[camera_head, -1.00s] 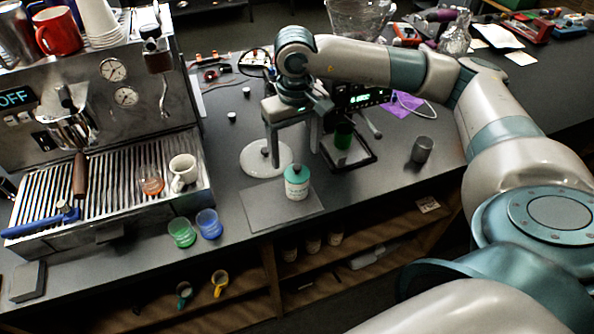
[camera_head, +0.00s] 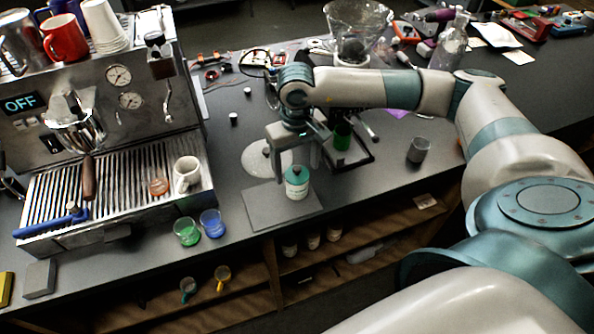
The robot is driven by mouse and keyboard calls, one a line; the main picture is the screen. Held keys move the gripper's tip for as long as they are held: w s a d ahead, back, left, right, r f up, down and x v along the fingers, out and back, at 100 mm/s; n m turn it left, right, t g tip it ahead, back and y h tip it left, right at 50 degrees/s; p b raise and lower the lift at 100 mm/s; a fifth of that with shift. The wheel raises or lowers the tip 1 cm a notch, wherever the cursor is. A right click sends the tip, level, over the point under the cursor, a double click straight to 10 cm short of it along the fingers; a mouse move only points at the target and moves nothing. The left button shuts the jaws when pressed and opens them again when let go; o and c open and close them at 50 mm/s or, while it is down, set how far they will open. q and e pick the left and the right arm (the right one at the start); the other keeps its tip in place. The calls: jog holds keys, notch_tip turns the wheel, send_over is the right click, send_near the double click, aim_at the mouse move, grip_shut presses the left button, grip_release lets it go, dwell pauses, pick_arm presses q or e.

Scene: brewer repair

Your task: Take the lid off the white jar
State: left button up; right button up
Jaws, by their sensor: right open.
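The white jar (camera_head: 297,191) stands upright on a grey mat near the counter's front edge. Its teal lid (camera_head: 297,174) is on top. My right gripper (camera_head: 296,170) points down at the jar with its fingers spread. One finger shows to the left of the lid and the other to its right or just behind. I cannot tell whether either finger touches the lid. My left gripper is not in view.
The grey mat (camera_head: 260,212) is bare around the jar. Green (camera_head: 187,232) and blue (camera_head: 212,223) cups stand to its left, before the espresso machine (camera_head: 110,175). A grey cup (camera_head: 418,150) and a black scale with a green container (camera_head: 342,137) are to the right.

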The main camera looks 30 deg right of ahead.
aim_at(296, 167)
jog(key=c, duration=1.1)
jog(key=shift+r, duration=0.15)
jog(key=shift+r+b, duration=0.55)
jog(key=shift+b, duration=0.15)
notch_tip(296, 167, up, 2)
jog(key=shift+w+r+b, duration=0.1)
jog(key=shift+b, duration=0.8)
jog(key=shift+s+d+r+b, duration=0.9)
jog(key=shift+s+d+r, duration=0.35)
jog(key=shift+s+d, duration=0.15)
jog(key=shift+s+d+r+b, duration=0.9)
jog(key=shift+s+d+r, duration=0.35)
jog(key=shift+s, duration=0.3)
jog(key=shift+s+d+r+b, duration=0.9)
jog(key=shift+s+d+r, duration=0.35)
jog(key=shift+s+d, duration=0.15)
jog(key=shift+a, duration=0.1)
